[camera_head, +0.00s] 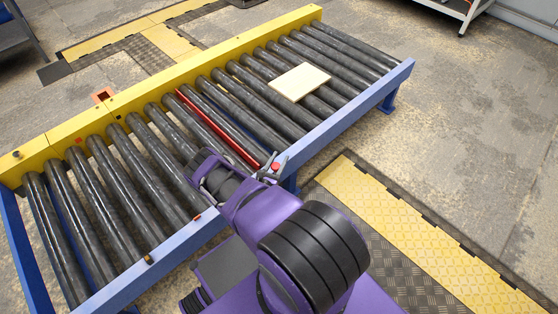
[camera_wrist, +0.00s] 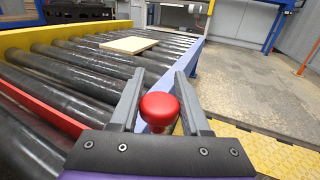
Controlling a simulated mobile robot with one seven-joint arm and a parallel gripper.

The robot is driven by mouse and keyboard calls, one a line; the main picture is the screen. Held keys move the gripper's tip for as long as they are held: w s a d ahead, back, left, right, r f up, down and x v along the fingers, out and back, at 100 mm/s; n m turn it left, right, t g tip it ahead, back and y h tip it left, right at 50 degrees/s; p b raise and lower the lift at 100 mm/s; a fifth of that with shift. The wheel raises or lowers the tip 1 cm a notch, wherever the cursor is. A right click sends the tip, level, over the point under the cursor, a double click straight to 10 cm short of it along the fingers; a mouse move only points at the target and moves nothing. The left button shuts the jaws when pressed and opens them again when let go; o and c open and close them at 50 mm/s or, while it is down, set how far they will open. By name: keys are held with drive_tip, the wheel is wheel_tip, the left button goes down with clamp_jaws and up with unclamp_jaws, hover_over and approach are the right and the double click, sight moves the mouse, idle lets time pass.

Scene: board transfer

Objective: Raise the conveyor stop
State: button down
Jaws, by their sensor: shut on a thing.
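The conveyor stop is a long red bar (camera_head: 222,130) lying crosswise between two dark rollers; it also shows at the left of the wrist view (camera_wrist: 42,106). How far it stands above the rollers is hard to tell. A round red knob (camera_wrist: 158,108) sits at the conveyor's near blue rail, at the near end of the bar; in the head view the knob (camera_head: 276,167) is small. My gripper (camera_head: 275,166) is shut on the knob, with one grey finger on each side of it in the wrist view (camera_wrist: 160,104).
A pale flat board (camera_head: 299,82) lies on the rollers beyond the stop, apart from it. The conveyor has a yellow far rail (camera_head: 150,86) and a blue near rail (camera_head: 345,115). A yellow floor mat (camera_head: 400,220) lies in front, with open floor to the right.

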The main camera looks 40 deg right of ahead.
wheel_tip(320, 180, up, 4)
drive_tip(key=shift+d+f+p, duration=0.1)
drive_tip(key=shift+p, duration=0.65)
drive_tip(key=shift+c, duration=2)
unclamp_jaws()
drive_tip(key=shift+a, duration=0.2)
